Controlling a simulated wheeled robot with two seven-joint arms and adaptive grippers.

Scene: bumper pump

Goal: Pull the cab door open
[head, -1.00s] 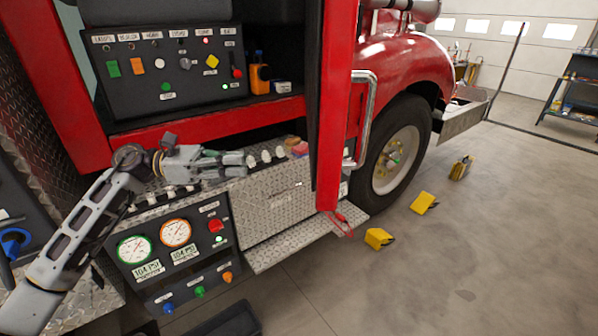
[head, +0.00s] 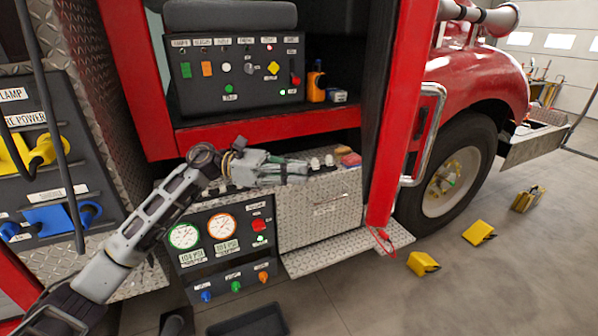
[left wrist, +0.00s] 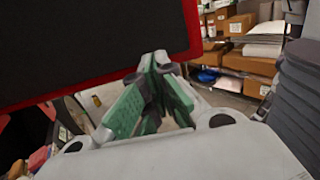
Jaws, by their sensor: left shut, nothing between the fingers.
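The cab door (head: 397,120) is a tall red panel on the fire truck, seen nearly edge-on in the head view. It stands out from the body, with the dark cab opening to its left. A silver grab handle (head: 425,135) is beside it. In the left wrist view, a dark panel with a red border (left wrist: 195,30), apparently the door's inner side, fills the upper left. My left gripper (head: 303,173) is shut and empty, left of the door and apart from it, above the diamond-plate ledge. Its green-padded fingers (left wrist: 158,62) meet in the wrist view. My right gripper is out of view.
A switch panel (head: 238,75) and an orange device (head: 316,87) are inside the cab. Below are gauges (head: 202,230) and a diamond-plate step (head: 335,250). Several yellow blocks (head: 423,263) lie on the floor at right, and a dark tray (head: 248,321) at the bottom.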

